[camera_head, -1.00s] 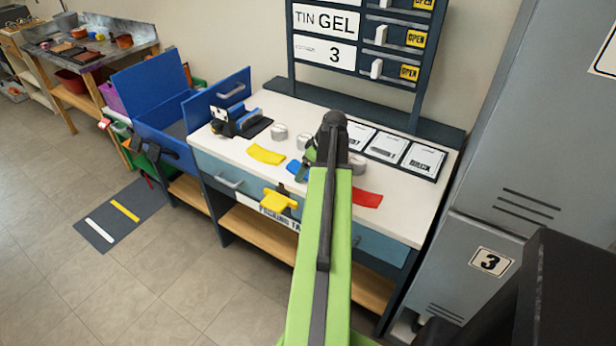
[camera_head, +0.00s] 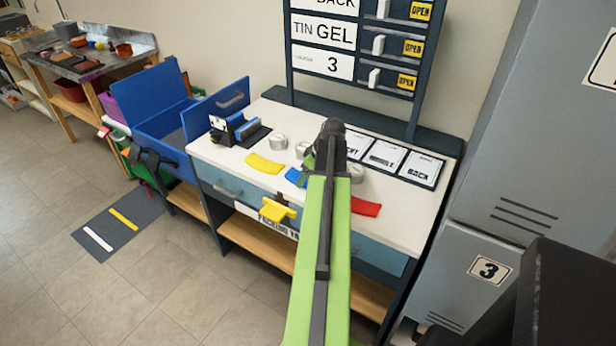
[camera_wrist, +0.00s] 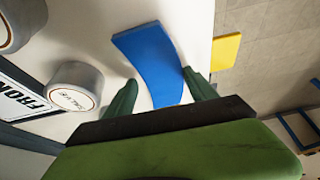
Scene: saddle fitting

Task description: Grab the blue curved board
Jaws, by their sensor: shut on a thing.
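The blue curved board (camera_wrist: 150,58) lies between the two dark green fingers of my gripper (camera_wrist: 160,80) in the wrist view. The fingers are shut on its near part, and its far end extends beyond them over the white tabletop. In the head view, a bit of the blue board (camera_head: 295,177) shows left of my gripper (camera_head: 310,168). My arm hides the rest of it there. I cannot tell whether the board touches the table or is slightly lifted.
A yellow curved board (camera_head: 264,166) and a red one (camera_head: 365,206) lie on the white table (camera_head: 225,160). A yellow piece (camera_head: 278,208) juts from the front edge. A grey locker (camera_head: 525,150) stands right.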

